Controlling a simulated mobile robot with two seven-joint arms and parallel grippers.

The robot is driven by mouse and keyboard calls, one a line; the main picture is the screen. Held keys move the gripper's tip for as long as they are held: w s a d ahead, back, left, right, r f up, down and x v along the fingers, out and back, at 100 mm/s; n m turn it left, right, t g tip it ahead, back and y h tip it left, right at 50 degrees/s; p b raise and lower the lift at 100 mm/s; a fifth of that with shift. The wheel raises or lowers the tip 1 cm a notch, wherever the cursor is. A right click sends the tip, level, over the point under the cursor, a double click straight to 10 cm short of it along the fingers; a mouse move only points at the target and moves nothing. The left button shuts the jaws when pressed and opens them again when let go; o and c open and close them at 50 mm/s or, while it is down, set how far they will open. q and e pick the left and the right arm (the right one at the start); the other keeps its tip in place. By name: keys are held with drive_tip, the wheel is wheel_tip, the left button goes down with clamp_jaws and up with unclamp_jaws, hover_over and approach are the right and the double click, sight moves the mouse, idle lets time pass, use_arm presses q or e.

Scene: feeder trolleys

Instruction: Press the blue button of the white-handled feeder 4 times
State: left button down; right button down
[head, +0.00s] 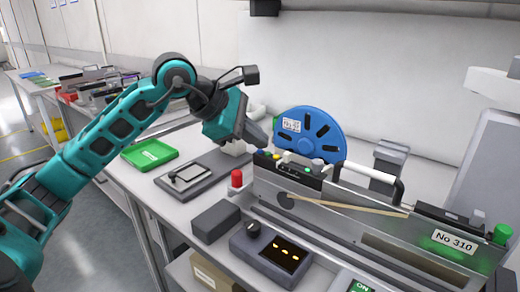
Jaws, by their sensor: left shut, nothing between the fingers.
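The white-handled feeder (330,212) stands on the bench at the right, with a blue reel (322,128) behind it, a white handle (372,172) on top and a "No 310" label. Its black control panel (290,168) at the left end carries small yellow and green buttons. I cannot make out a blue button on it at this size. My left gripper (260,140) is shut and empty, pointing down to the right, just above and left of the panel. I cannot tell whether it touches the panel. My right gripper is not in view.
A red button (237,179), a dark box (215,221) and a control box with a knob and lit display (271,254) sit in front of the feeder. A green tray (149,154) and a grey device (184,178) lie to the left. More feeders stand on the far-left bench.

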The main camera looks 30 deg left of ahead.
sight(256, 154)
use_arm(q)
drive_tip(key=shift+r+p, duration=0.45)
drive_tip(key=shift+r, duration=0.2)
drive_tip(key=shift+r, duration=0.15)
wheel_tip(256, 154, up, 5)
drive_tip(key=p, duration=0.4)
idle(2.4)
